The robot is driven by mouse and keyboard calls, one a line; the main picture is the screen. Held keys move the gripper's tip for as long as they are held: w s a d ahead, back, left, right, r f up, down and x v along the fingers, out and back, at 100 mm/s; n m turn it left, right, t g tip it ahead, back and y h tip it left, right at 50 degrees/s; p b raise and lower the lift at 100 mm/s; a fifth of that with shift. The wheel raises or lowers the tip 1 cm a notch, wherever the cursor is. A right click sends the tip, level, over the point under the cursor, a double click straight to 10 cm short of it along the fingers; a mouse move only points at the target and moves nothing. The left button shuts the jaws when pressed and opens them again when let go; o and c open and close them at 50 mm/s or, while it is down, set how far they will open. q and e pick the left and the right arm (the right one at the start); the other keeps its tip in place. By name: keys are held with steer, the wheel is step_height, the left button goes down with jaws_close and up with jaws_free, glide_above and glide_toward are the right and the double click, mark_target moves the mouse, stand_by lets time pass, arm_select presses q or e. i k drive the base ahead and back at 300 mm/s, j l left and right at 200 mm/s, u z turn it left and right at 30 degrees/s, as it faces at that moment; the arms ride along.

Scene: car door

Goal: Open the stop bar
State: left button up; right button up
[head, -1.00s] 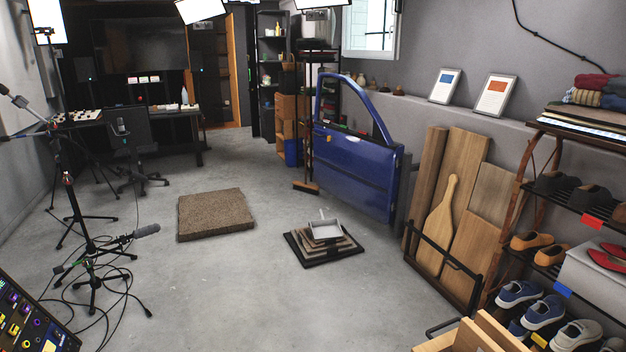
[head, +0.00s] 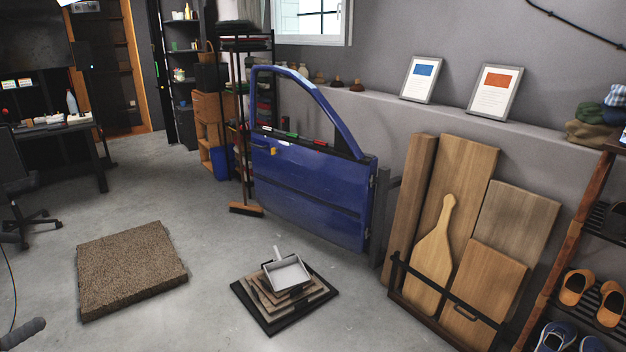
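A blue car door (head: 310,200) stands upright near the right wall, with an open window frame (head: 325,98) and a small yellow part near its upper left. A grey upright post (head: 379,215) stands at the door's right edge. I cannot make out for certain which part is the stop bar; the area behind the door is hidden. Neither of my grippers is in view.
A brown mat (head: 130,268) and a stack of square trays with a dustpan (head: 286,274) lie on the floor before the door. A broom (head: 246,208) stands left of it. Wooden boards (head: 458,200) lean in a black rack to the right. Floor between mat and trays is clear.

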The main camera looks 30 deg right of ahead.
mark_target(501, 327)
steer(key=i+l+z, duration=0.1)
steer(key=i+z, duration=0.7)
steer(key=i+j+z, duration=0.25)
steer(key=i+z, duration=0.15)
steer(key=i, duration=0.15)
